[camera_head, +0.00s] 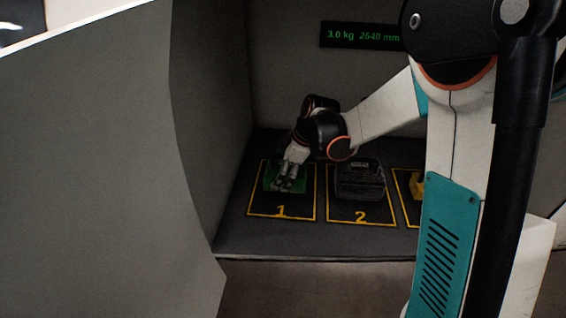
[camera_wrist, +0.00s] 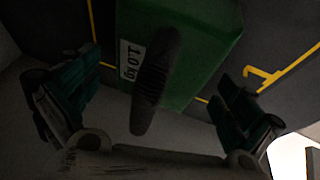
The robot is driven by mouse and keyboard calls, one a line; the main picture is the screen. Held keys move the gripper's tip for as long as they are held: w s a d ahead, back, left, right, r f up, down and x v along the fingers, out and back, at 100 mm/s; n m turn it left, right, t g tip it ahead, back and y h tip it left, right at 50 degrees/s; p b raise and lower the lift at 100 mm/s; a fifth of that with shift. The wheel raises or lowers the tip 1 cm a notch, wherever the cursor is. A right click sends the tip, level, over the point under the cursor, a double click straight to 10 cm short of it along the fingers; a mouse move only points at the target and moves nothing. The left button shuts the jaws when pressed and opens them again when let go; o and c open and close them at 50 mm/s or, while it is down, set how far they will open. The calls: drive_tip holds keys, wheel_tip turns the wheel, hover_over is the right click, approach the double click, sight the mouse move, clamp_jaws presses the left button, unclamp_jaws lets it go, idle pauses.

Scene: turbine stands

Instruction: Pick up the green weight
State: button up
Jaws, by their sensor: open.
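The green weight (camera_head: 271,182) sits on the pad marked 1 in the head view, partly hidden by my gripper (camera_head: 288,185). In the wrist view the green weight (camera_wrist: 205,45) has a white label reading 1.0 kg and a dark ribbed handle (camera_wrist: 157,80) on top. My gripper (camera_wrist: 155,105) is open, with one finger on each side of the handle and clear gaps between. The fingers touch neither side of the handle in the wrist view.
A black weight (camera_head: 360,180) stands on pad 2. A yellow object (camera_head: 417,187) is on the pad to its right, mostly hidden by my arm. A grey wall (camera_head: 205,130) rises left of pad 1. A display (camera_head: 361,36) reads 3.0 kg 2640 mm.

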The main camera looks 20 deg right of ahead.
drive_tip(key=shift+a, duration=0.1)
drive_tip(key=shift+s, duration=0.1)
drive_tip(key=c, duration=1.4)
drive_tip(key=shift+o, duration=0.2)
wheel_tip(320, 180, up, 10)
drive_tip(key=p, duration=0.4)
